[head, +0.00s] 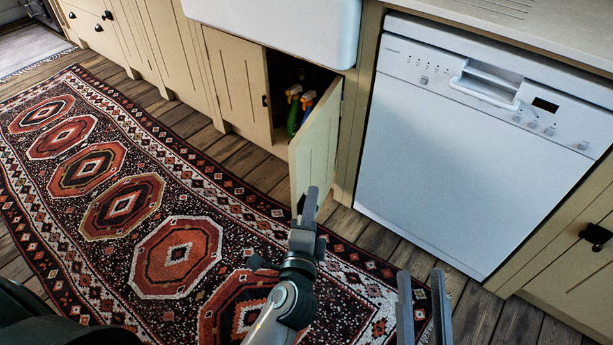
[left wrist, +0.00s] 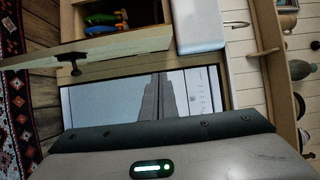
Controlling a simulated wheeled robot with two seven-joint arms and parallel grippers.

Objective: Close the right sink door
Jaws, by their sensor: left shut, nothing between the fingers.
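The right sink door (head: 316,145) is a cream panel standing open, swung out from the cabinet under the white sink. In the left wrist view the open door (left wrist: 130,46) crosses the upper left, with its dark handle (left wrist: 99,57) showing. My left gripper (head: 311,192) is shut and empty, and its tips overlap the door's lower free edge in the head view. I cannot tell if they touch. In the left wrist view its fingers (left wrist: 158,75) appear apart from the door. My right gripper (head: 421,272) is open and empty, low in front of the dishwasher.
The left sink door (head: 237,85) is closed. Spray bottles (head: 297,108) stand inside the open cabinet. A white dishwasher (head: 470,150) is right of the open door, under the counter. The white sink (head: 280,25) is above. A patterned rug (head: 120,215) covers the floor at left.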

